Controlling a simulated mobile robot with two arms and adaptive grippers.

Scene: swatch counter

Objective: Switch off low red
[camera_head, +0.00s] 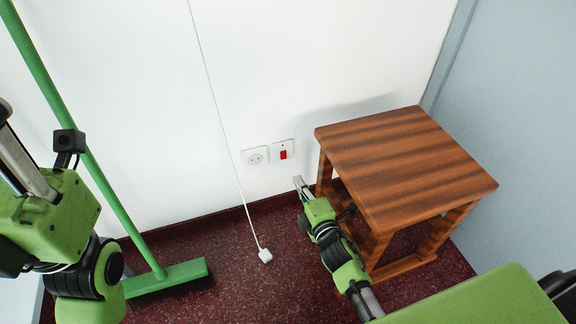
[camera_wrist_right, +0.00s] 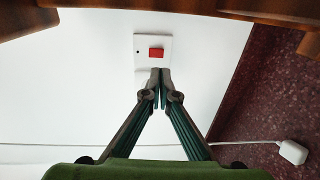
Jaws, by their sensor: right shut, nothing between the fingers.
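The low red switch (camera_head: 283,154) sits on a white wall plate (camera_head: 276,148), low on the wall beside a round socket. In the right wrist view the red rocker (camera_wrist_right: 156,53) is just beyond my fingertips, on its white plate (camera_wrist_right: 140,42). My right gripper (camera_head: 298,182) is shut and empty, below the plate in the head view. In the right wrist view its closed fingertips (camera_wrist_right: 160,73) overlap the plate's lower edge; I cannot tell whether they touch. My left arm is at the left of the head view, its fingers not clearly shown.
A wooden stool (camera_head: 405,160) stands right of the switch, close to my right arm. A white cord hangs down the wall to a white plug (camera_head: 265,256) near the floor. A green broom (camera_head: 165,279) leans at the left. The socket (camera_head: 255,157) is left of the switch.

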